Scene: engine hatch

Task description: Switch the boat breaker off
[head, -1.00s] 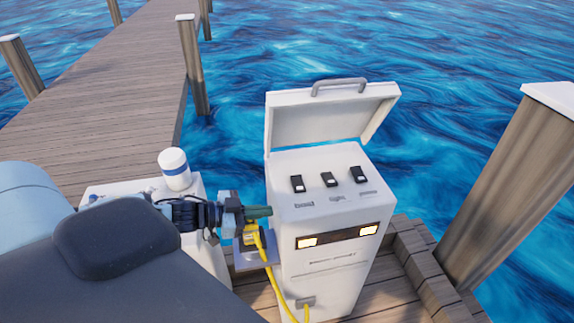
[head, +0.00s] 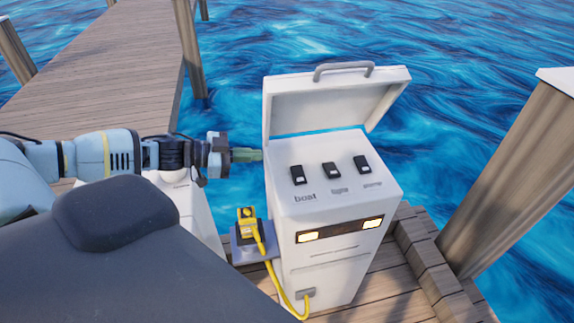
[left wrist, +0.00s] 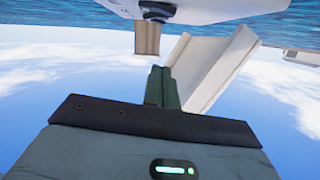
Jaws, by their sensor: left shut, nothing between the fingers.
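The white power pedestal (head: 325,255) stands on the dock with its lid (head: 330,108) open. Three black switches sit on its sloped top. The boat breaker (head: 297,175) is the leftmost one, above the label "boat". My left gripper (head: 254,155) is shut and empty, at the left edge of the pedestal top, a short way left of the boat breaker. In the left wrist view the shut green fingers (left wrist: 161,88) point toward the upside-down pedestal and the pale open lid (left wrist: 212,68). My right gripper is not in view.
The middle switch (head: 331,170) and right switch (head: 361,163) stand close beside the boat breaker. A yellow plug (head: 247,224) with a yellow cable sits on a grey side shelf (head: 240,250). A wooden post (head: 510,185) rises at the right.

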